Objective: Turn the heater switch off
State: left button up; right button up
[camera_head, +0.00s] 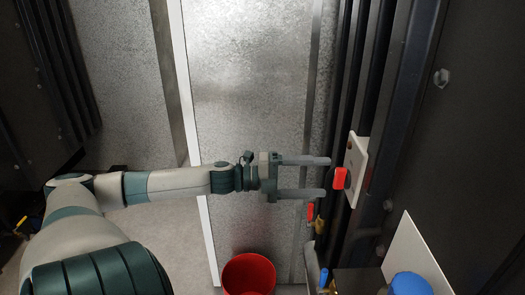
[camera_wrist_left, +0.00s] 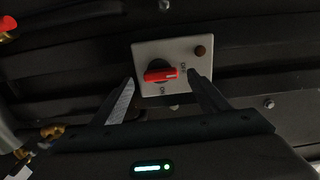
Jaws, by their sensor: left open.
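The heater switch is a red rotary handle (camera_head: 340,178) on a pale plate (camera_head: 357,165) fixed to the dark machine side at the right. In the left wrist view the red handle (camera_wrist_left: 160,75) lies roughly level across a black round base on the plate (camera_wrist_left: 185,54), its pale mark pointing right. Small lettering and a dark red round lamp (camera_wrist_left: 201,52) show on the plate. My left gripper (camera_head: 329,177) is open, its fingertips just short of the handle, one on either side of it in the picture. In the left wrist view the gripper (camera_wrist_left: 162,82) brackets the handle. My right gripper is not in view.
A red bucket (camera_head: 248,275) stands at the bottom. A small red lever (camera_head: 310,211) and a blue-handled valve (camera_head: 323,278) sit below the gripper. A blue cap (camera_head: 409,284) and a white panel (camera_head: 415,250) are at lower right.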

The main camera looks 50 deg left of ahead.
pick_arm(q)
jog(key=v, duration=1.3)
jog(key=shift+a+b, duration=0.2)
jog(key=shift+b, duration=0.2)
jog(key=shift+s, duration=0.1)
dwell(0.4)
